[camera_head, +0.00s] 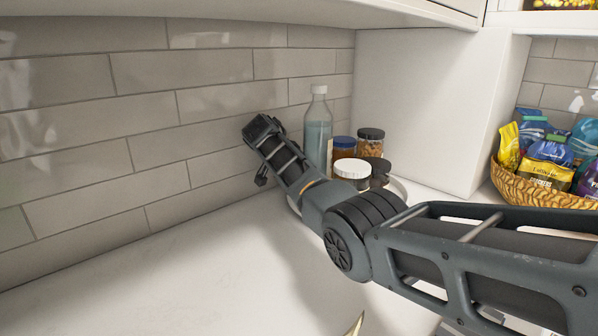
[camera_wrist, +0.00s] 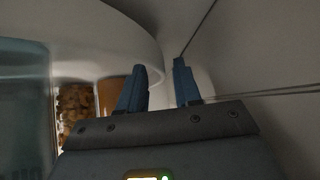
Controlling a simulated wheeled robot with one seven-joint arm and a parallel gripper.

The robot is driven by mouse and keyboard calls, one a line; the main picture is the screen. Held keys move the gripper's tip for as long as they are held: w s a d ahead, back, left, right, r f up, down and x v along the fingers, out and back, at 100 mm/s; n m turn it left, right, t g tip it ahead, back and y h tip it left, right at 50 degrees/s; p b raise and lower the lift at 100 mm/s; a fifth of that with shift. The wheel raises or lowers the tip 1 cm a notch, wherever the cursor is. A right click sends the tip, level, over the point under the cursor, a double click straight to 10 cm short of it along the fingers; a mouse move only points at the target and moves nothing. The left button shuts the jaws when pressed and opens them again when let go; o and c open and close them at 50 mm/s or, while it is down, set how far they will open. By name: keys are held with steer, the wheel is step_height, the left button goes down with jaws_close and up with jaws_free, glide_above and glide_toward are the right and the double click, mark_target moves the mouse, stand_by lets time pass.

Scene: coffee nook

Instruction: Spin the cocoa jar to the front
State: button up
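A white round turntable (camera_head: 398,188) stands in the corner, mostly hidden behind my arm. It carries a clear bottle with pale blue liquid (camera_head: 318,135), a blue-lidded amber jar (camera_head: 344,146), a dark-lidded jar of nutty pieces (camera_head: 370,146), a white-lidded jar (camera_head: 352,170) and a low dark-lidded jar (camera_head: 378,167). No label is readable, so I cannot tell which holds cocoa. My gripper (camera_wrist: 160,67) is by the turntable's wall side. Its fingers are apart, and the pale curved rim (camera_wrist: 152,40) runs toward the gap between them. I cannot tell whether they touch it.
The tiled wall (camera_head: 130,130) is close beside my gripper. A white side panel (camera_head: 430,110) stands behind the jars. A wicker basket of colourful packets (camera_head: 545,188) is at the right. The front left counter (camera_head: 180,280) is clear. A cabinet overhangs above.

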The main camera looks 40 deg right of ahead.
steer(key=v, duration=0.7)
steer(key=shift+a+r, duration=0.3)
